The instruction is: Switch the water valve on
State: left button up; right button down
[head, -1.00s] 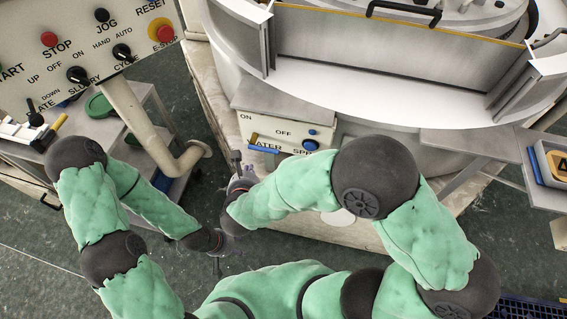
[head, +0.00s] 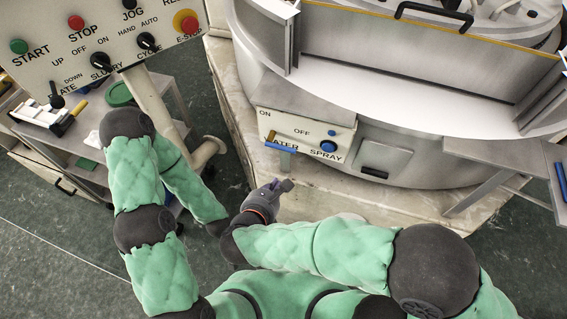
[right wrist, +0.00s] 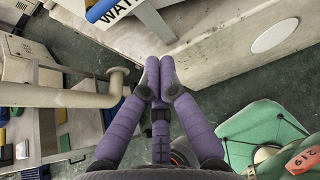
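The water valve's blue handle (head: 281,148) is on the white panel (head: 345,136) low on the machine's front, in front of the WATER label. It lies nearly level along the panel's lower edge, with a brass-coloured part (head: 271,135) at its left end. The handle also shows at the top of the right wrist view (right wrist: 101,10). My right gripper (head: 285,186) is below the handle and apart from it. In the right wrist view its purple fingers (right wrist: 159,72) come together at the tips with nothing between them.
A blue SPRAY knob (head: 328,146) sits right of the handle, with a small blue button above it. The stone-like plinth (head: 330,190) juts out below the panel. A control box (head: 105,45) on a pale post stands left, beside a grey cart (head: 75,150).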

jog(key=b+x, duration=0.4)
jog(key=x, duration=0.7)
jog(key=shift+s+r, duration=0.1)
jog(key=shift+r, duration=2.2)
